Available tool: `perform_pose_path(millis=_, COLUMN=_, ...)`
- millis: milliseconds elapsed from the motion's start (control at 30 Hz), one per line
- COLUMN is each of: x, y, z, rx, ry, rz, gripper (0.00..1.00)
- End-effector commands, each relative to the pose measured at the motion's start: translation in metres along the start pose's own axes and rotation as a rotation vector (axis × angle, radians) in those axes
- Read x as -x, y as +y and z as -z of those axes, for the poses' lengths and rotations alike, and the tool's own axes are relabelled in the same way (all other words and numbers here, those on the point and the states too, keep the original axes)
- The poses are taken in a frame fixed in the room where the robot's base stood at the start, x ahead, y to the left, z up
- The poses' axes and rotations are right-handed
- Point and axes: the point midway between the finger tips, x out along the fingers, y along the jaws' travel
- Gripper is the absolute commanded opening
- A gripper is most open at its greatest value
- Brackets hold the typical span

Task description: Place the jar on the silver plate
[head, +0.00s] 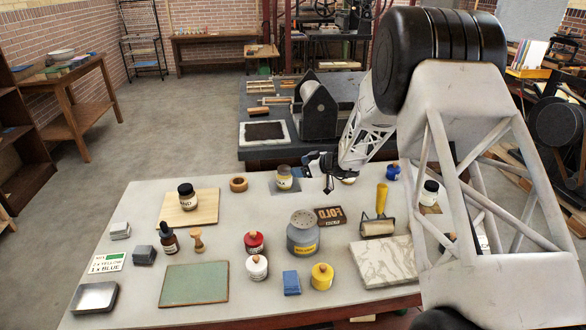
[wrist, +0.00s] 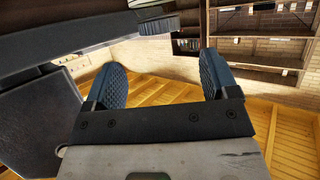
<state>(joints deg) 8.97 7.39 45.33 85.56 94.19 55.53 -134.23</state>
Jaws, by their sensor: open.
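A jar (head: 284,178) with a yellow label and pale lid stands upright on a small grey square plate (head: 275,187) near the table's far edge. A dark-lidded jar (head: 186,200) stands on a wooden board at left. A shallow silver metal tray (head: 95,297) lies at the front left. I cannot tell which jar is meant. My gripper (head: 322,170) is above the table, just right of the yellow-labelled jar. In the wrist view its blue fingers (wrist: 165,75) are apart with nothing between them.
A large grey canister (head: 303,235), red pot (head: 253,243), white pot (head: 256,268) and yellow pot (head: 322,277) stand mid-table. A roller (head: 378,226) and marbled slab (head: 383,258) are at right. A green mat (head: 194,284) lies in front. A dark press bench (head: 300,147) stands behind.

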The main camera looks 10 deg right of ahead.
Motion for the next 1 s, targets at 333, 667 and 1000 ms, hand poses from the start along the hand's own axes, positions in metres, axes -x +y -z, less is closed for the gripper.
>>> perform_pose_path(millis=333, x=0.033, y=0.0, z=-0.001, rx=0.0, ry=0.0, rz=0.0, gripper=0.8)
perform_pose_path(millis=667, x=0.036, y=0.0, z=-0.001, rx=0.0, ry=0.0, rz=0.001, gripper=0.8)
perform_pose_path(millis=1000, x=0.036, y=0.0, z=-0.001, rx=0.0, ry=0.0, rz=0.001, gripper=0.8)
